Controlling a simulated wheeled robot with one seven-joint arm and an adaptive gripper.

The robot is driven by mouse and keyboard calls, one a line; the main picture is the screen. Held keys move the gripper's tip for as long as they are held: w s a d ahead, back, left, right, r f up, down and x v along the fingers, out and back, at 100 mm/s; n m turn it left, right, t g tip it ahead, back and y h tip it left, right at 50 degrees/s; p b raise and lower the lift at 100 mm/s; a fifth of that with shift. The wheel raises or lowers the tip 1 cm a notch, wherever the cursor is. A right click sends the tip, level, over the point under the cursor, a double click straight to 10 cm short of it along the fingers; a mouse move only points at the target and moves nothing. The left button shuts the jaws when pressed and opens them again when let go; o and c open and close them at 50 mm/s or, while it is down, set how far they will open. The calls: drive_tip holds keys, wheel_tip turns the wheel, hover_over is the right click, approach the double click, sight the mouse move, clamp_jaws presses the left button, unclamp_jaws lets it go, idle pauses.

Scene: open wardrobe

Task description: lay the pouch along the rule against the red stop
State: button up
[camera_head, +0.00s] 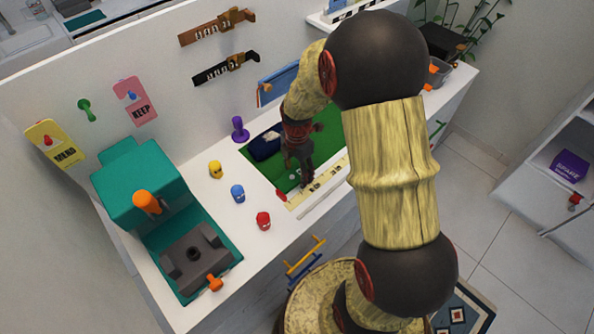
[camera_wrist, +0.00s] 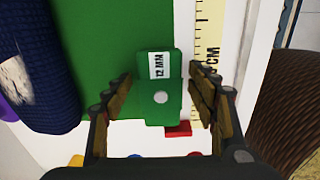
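The pouch (camera_wrist: 151,98) is small and green, with a white "12 MM" label and a pale round snap. In the wrist view it lies on the green mat, between the fingers of my gripper (camera_wrist: 162,82). The fingers are open, with a narrow gap on each side of the pouch. The yellow rule (camera_wrist: 207,40) runs to the right of the pouch, with a thin strip between them. The red stop (camera_wrist: 178,131) shows just below the pouch's lower edge; I cannot tell if they touch. In the head view my gripper (camera_head: 300,165) largely hides the pouch beside the rule (camera_head: 322,183).
A dark blue knitted item (camera_head: 265,145) lies on the green mat (camera_head: 331,142), left of my gripper. Yellow (camera_head: 215,170), blue (camera_head: 238,194) and red (camera_head: 263,221) small figures stand on the white counter. A teal press (camera_head: 140,185) stands further left.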

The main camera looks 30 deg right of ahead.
drive_tip(key=c, duration=1)
drive_tip(key=shift+a, duration=0.15)
drive_tip(key=shift+s+a+f, duration=0.1)
drive_tip(key=shift+s+a, duration=0.1)
drive_tip(key=shift+a, duration=0.25)
drive_tip(key=shift+s+a, duration=0.2)
drive_tip(key=shift+a, duration=0.25)
drive_tip(key=shift+a, duration=0.2)
